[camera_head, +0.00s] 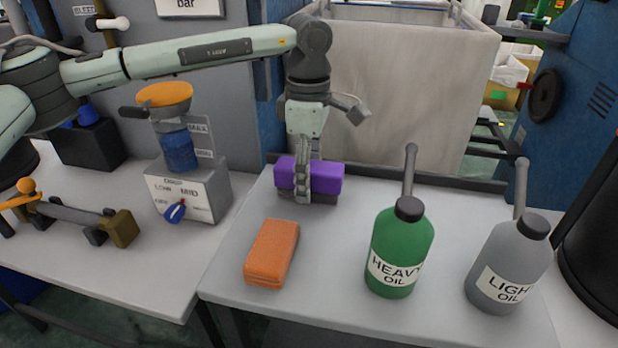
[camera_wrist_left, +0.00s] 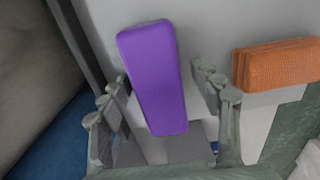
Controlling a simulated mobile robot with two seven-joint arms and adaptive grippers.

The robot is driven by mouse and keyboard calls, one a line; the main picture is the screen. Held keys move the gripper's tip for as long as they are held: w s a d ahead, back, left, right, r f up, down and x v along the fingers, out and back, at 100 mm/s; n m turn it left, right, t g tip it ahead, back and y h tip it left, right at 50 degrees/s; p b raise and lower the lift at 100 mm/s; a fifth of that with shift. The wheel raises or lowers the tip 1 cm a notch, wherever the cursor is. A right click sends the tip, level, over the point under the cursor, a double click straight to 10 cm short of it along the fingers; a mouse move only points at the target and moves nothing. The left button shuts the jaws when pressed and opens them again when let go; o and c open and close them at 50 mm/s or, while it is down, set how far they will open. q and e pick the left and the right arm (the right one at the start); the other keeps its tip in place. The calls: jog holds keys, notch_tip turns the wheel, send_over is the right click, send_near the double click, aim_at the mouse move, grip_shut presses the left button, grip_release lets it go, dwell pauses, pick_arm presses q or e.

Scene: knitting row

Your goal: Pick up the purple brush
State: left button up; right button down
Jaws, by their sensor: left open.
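The purple brush (camera_head: 324,178) is a purple block with a dark underside, near the back edge of the right-hand table. My left gripper (camera_head: 303,188) is open and points down at the brush, with a finger in front of its near side. In the left wrist view the purple brush (camera_wrist_left: 155,75) extends between the two spread fingers of my left gripper (camera_wrist_left: 168,112). I cannot tell whether the fingers touch it. My right gripper is not in view.
An orange block (camera_head: 271,252) lies in front of the brush. A green oil bottle (camera_head: 400,245) and a grey oil bottle (camera_head: 508,262) stand to the right. A control box (camera_head: 190,190) is on the left table. A large pale bin (camera_head: 400,90) stands behind.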

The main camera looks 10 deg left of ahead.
pick_arm(q)
jog(key=shift+f, duration=0.3)
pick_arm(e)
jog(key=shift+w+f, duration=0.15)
pick_arm(q)
jog(key=shift+c, duration=0.6)
jog(key=c, duration=1.2)
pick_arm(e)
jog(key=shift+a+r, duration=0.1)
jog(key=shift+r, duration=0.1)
